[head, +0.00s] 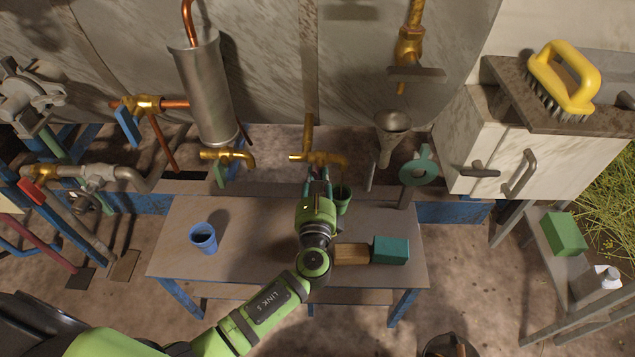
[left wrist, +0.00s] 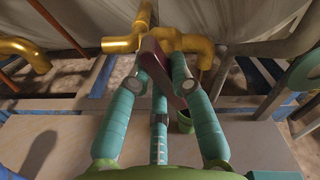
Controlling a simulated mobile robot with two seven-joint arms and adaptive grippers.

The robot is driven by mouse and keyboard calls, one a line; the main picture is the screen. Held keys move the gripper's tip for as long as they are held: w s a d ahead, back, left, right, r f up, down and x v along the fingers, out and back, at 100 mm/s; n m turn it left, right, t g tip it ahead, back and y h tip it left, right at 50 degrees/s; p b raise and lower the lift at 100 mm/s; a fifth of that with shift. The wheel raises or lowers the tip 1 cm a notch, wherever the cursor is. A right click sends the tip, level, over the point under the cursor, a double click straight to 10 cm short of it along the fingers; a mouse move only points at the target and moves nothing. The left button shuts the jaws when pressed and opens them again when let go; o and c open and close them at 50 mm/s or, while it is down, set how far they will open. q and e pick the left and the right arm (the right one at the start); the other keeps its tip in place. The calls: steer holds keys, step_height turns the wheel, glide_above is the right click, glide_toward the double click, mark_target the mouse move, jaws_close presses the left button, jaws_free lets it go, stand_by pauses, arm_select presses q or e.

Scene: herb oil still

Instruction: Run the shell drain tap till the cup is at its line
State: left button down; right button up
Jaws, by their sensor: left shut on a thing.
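A brass tap (head: 325,159) sticks out above the back of the low table. It also shows in the left wrist view (left wrist: 182,41), with a dark red lever (left wrist: 165,72) hanging from it. My left gripper (head: 318,180) is at this tap, its teal fingers shut on the lever. A green cup (head: 343,204) stands on the table under the spout, partly hidden by my gripper; its rim also shows in the left wrist view (left wrist: 185,116). I cannot make out its line, its level or any running liquid. My right gripper is not in view.
A second brass tap (head: 230,157) sits to the left, below a grey metal cylinder (head: 206,92). On the table (head: 170,255) are a blue cup (head: 204,238) and a wood-and-teal block (head: 390,250). A funnel (head: 392,122) and a teal ring (head: 419,166) stand to the right.

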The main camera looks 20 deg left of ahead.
arm_select(q)
steer(key=c, duration=1.1)
jaws_free()
steer(key=v, duration=1.2)
stand_by(2.0)
